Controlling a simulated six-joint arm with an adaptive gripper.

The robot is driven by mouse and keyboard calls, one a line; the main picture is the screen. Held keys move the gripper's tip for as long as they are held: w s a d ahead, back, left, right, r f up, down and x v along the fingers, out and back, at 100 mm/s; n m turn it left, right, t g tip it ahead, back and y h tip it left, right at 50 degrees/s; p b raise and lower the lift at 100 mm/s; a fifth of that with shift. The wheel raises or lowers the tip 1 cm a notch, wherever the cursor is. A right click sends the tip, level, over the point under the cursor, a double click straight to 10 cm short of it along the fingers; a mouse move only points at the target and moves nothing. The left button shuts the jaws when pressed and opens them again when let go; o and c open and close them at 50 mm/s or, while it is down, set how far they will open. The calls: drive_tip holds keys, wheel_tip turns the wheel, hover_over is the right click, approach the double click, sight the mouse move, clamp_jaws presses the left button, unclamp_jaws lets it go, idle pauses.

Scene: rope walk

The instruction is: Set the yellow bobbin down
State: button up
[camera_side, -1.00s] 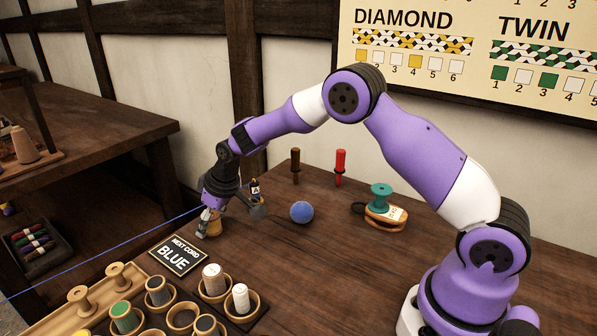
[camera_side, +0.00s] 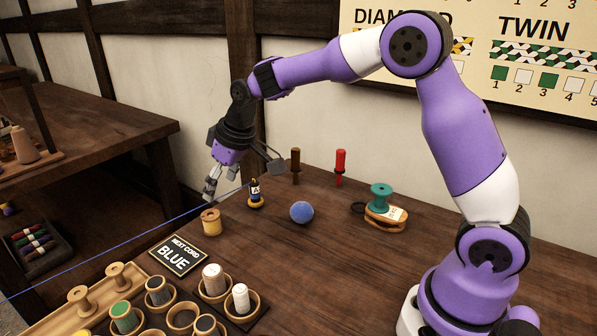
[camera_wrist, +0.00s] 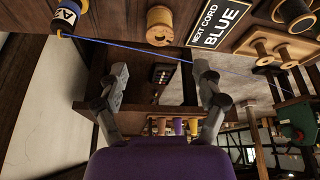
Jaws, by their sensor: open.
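The yellow bobbin (camera_side: 210,223), a tan-yellow spool, stands upright on the table behind the "NEXT CORD BLUE" sign (camera_side: 177,255). In the wrist view the bobbin (camera_wrist: 160,24) shows at the top, beyond the fingers. My gripper (camera_side: 211,187) is open and empty, raised above the bobbin and apart from it. Its spread fingers show in the wrist view (camera_wrist: 160,72) with nothing held between them.
A blue cord (camera_side: 112,255) runs from the left to a blue bobbin labelled A (camera_side: 255,194). A blue ball (camera_side: 301,212) and a teal spool (camera_side: 381,197) are to the right. Cups with bobbins (camera_side: 213,283) fill the front left. The table's right middle is clear.

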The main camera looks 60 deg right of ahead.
drive_tip(key=s+r+m, duration=0.1)
drive_tip(key=s+r, duration=0.7)
drive_tip(key=s, duration=0.3)
drive_tip(key=s+d+f+m+t+h, duration=0.1)
drive_tip(key=s, duration=1.1)
drive_tip(key=shift+s+d+f+m, duration=0.25)
drive_tip(key=shift+d+f+m, duration=0.05)
drive_tip(key=shift+f, duration=0.1)
